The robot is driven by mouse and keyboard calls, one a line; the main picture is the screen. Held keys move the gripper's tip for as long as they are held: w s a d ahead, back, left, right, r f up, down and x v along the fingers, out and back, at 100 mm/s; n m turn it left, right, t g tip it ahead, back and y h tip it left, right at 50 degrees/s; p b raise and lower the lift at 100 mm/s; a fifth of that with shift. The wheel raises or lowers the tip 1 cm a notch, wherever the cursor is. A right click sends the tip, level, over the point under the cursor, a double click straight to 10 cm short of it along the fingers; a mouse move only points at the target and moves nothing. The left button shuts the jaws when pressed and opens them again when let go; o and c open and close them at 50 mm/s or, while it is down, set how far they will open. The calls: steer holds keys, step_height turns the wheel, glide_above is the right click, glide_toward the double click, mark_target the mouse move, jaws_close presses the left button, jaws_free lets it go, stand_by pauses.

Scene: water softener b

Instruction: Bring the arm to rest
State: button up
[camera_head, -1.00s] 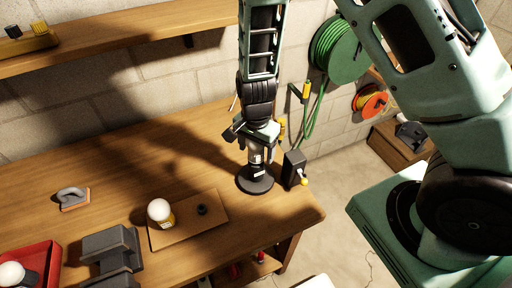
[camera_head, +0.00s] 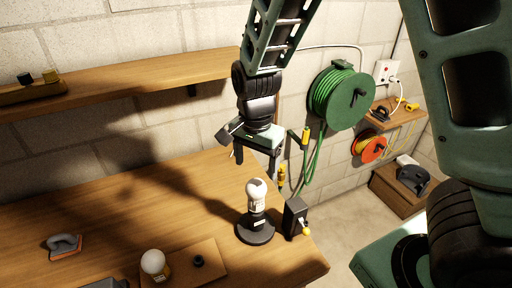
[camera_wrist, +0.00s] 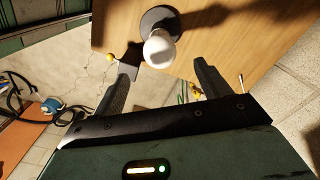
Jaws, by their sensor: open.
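My gripper (camera_head: 256,168) is open and empty in the head view, above and apart from a white bulb (camera_head: 256,193). The bulb stands upright in a black lamp base with a round foot (camera_head: 256,230), near the right end of the wooden workbench. In the wrist view, my gripper's two fingers (camera_wrist: 158,88) are spread. The bulb (camera_wrist: 159,48) shows beyond them, with its dark round foot (camera_wrist: 160,18) behind it. My arm reaches down from the top of the head view.
A black box with a yellow knob (camera_head: 296,217) stands beside the lamp base. Another bulb (camera_head: 153,262) and a small dark ring (camera_head: 198,261) are on a wooden board (camera_head: 205,278). A shelf (camera_head: 130,84), a green hose reel (camera_head: 342,98) and an orange reel (camera_head: 373,148) are at the wall.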

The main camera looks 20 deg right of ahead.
steer(key=shift+r, duration=2.35)
steer(key=shift+s, duration=0.1)
